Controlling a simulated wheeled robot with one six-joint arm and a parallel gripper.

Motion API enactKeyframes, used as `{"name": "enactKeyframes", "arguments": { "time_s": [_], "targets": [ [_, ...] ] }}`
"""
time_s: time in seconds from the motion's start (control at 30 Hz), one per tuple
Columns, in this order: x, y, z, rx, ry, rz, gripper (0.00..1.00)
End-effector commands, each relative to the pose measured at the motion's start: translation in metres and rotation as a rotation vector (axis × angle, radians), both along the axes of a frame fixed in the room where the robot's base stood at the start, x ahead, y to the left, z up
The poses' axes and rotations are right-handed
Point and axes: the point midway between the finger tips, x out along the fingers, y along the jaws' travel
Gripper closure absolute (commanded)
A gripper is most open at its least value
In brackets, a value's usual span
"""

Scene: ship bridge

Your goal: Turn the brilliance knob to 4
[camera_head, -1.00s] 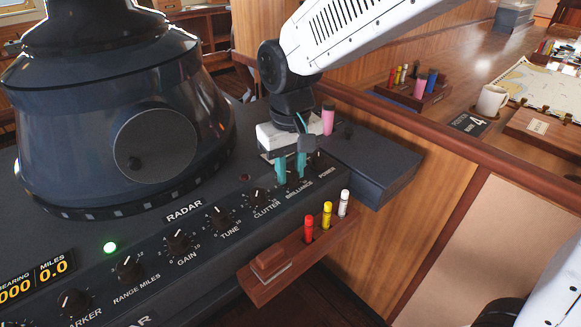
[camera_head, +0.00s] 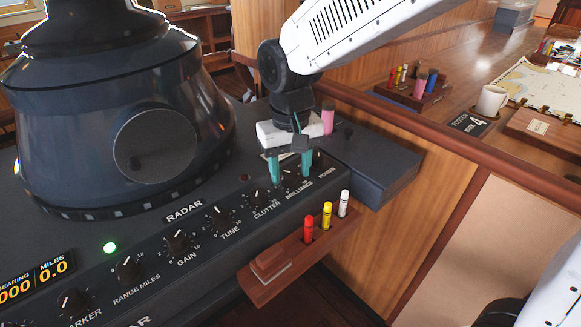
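The brilliance knob (camera_head: 291,174) is a small dark knob on the sloping radar panel, just above the label BRILLIANCE. It is partly hidden by my gripper, and its pointer and scale are too small to read. My gripper (camera_head: 290,177) points down over it, with one teal finger to the left of the knob and the other to the right. The fingers stand apart with a gap between them, and I see nothing held. Whether a finger touches the knob I cannot tell.
The clutter knob (camera_head: 257,197) is close on the left and the power knob (camera_head: 318,160) close on the right. A wooden rack (camera_head: 290,262) with red, yellow and white markers sits in front. The large radar hood (camera_head: 120,120) rises on the left.

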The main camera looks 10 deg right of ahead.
Motion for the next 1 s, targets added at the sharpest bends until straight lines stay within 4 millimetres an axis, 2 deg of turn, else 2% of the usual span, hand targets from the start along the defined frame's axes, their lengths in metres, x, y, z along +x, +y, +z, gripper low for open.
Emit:
{"name": "enactKeyframes", "arguments": {
  "time_s": [0.27,0.6,0.7,1.0],
  "targets": [
    [0.000,0.000,0.006,0.000,0.000,0.000,0.52],
    [0.000,0.000,0.060,0.002,-0.002,0.000,0.52],
    [0.000,0.000,0.071,0.000,-0.001,0.000,0.52],
    [0.000,-0.001,0.078,0.000,0.001,0.000,0.52]
  ]
}}
